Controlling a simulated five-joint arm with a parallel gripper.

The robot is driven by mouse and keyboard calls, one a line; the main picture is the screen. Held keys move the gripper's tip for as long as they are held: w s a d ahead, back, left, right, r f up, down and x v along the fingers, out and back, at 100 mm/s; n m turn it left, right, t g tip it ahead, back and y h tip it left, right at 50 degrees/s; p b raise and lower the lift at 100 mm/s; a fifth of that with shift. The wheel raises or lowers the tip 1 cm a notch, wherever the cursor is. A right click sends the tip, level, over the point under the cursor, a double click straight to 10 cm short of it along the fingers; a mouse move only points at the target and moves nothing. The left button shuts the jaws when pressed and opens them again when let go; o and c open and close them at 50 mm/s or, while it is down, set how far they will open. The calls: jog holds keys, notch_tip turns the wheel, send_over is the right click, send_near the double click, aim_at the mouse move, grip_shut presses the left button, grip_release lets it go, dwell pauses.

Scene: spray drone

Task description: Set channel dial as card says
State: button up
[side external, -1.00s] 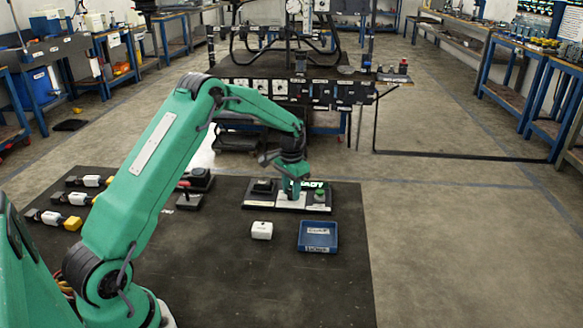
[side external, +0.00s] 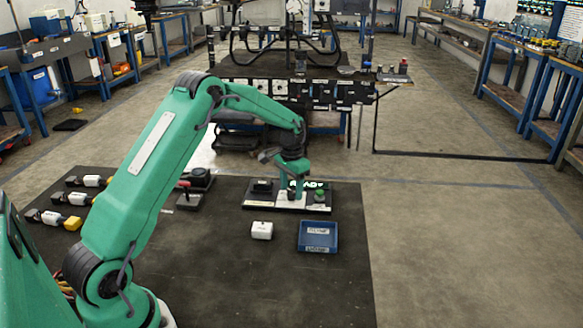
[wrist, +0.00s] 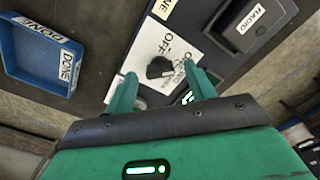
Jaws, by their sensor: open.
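The black dial knob (wrist: 160,67) sits on a white plate (wrist: 142,45) with OFF printed beside it; the other print is partly hidden. My gripper (wrist: 160,72) is open, its two green fingers on either side of the dial in the wrist view. I cannot tell whether they touch it. In the side view my gripper (side external: 293,192) points down over the dark panel (side external: 258,205), hiding the knob. I cannot make out a card's channel text.
A black holder (wrist: 255,22) labelled RADIO is beside the dial plate. A blue tray (side external: 318,237) marked DONE and a white block (side external: 261,230) lie in front of the panel. Several plug-like parts (side external: 90,181) lie at the mat's left. The front of the mat is clear.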

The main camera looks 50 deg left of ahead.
aim_at(291, 191)
jog(key=shift+r, duration=3.55)
jog(key=shift+s+d+r, duration=0.1)
jog(key=shift+d+r, duration=0.05)
jog(key=shift+r, duration=0.1)
jog(key=s+d+r+t, duration=0.3)
jog(key=s+d+r, duration=0.7)
jog(key=s+r, duration=0.35)
jog(key=s+d+t, duration=0.1)
jog(key=s+d, duration=0.2)
jog(key=s, duration=0.5)
jog(key=s+d+t, duration=0.1)
jog(key=s+d, duration=0.3)
jog(key=s, duration=0.5)
jog(key=shift+s+t, duration=0.3)
